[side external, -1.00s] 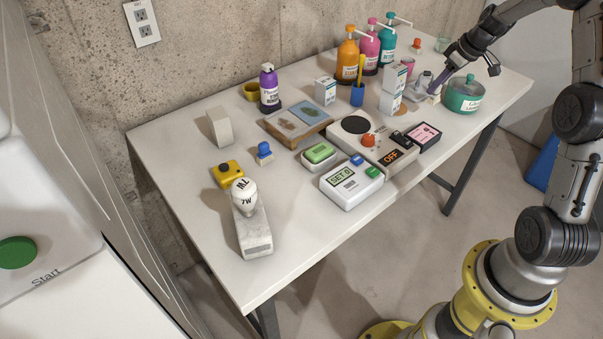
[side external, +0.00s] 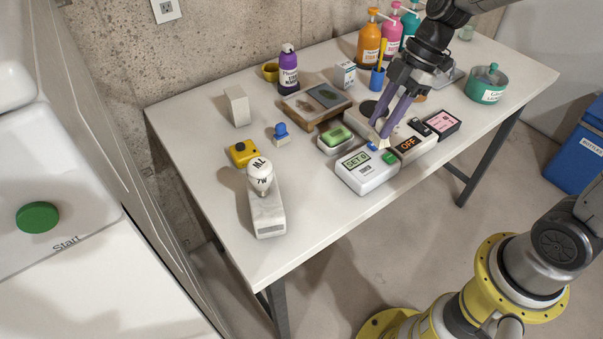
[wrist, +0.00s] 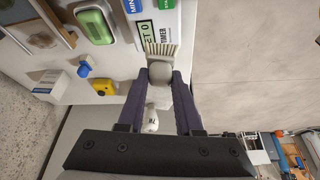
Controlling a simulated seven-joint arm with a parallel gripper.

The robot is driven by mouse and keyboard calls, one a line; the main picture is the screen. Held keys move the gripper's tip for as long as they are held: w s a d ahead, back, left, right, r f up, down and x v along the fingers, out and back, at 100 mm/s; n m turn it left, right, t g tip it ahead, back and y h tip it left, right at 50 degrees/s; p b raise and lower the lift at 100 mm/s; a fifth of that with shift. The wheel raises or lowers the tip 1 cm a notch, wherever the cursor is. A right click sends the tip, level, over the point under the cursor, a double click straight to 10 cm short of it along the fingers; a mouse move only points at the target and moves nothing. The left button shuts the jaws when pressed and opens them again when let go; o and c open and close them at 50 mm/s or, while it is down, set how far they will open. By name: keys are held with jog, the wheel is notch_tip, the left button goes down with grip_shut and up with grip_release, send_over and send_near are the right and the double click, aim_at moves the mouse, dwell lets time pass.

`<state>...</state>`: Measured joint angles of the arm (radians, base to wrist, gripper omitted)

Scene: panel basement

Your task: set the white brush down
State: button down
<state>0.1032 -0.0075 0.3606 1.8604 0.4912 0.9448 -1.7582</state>
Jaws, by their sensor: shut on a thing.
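The white brush (wrist: 158,48) shows pale bristles and a rounded grey-white knob (wrist: 160,72) in the wrist view. My gripper (wrist: 160,76) is shut on it, with the purple fingers on either side of the knob. In the side view my gripper (side external: 381,133) points down over the table with the brush (side external: 378,142) at its fingertips. It is over the area by the white timer (side external: 366,174) and the grey device marked OFF (side external: 408,147). I cannot tell whether the brush touches anything below it.
The white table (side external: 222,160) is crowded around the gripper. A green-topped box (side external: 336,139), a pink-screened device (side external: 443,123) and a wooden tray (side external: 309,126) stand close. The table's front right strip is clear.

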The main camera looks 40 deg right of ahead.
jog(key=s+a+r+n+g, duration=0.1)
jog(key=s+a+r+n, duration=0.15)
jog(key=a, duration=0.35)
jog(key=w+a+f, duration=0.2)
jog(key=w+f, duration=0.1)
jog(key=w, duration=0.1)
jog(key=w+a+f, duration=0.2)
jog(key=w+f, duration=0.1)
jog(key=w, duration=0.1)
jog(key=w+a+f, duration=0.2)
jog(key=w+f, duration=0.2)
jog(key=shift+w+a+f, duration=0.15)
jog(key=shift+w+f, duration=0.1)
jog(key=shift+f, duration=1.6)
jog(key=shift+f, duration=0.15)
jog(key=c, duration=0.6)
grip_release()
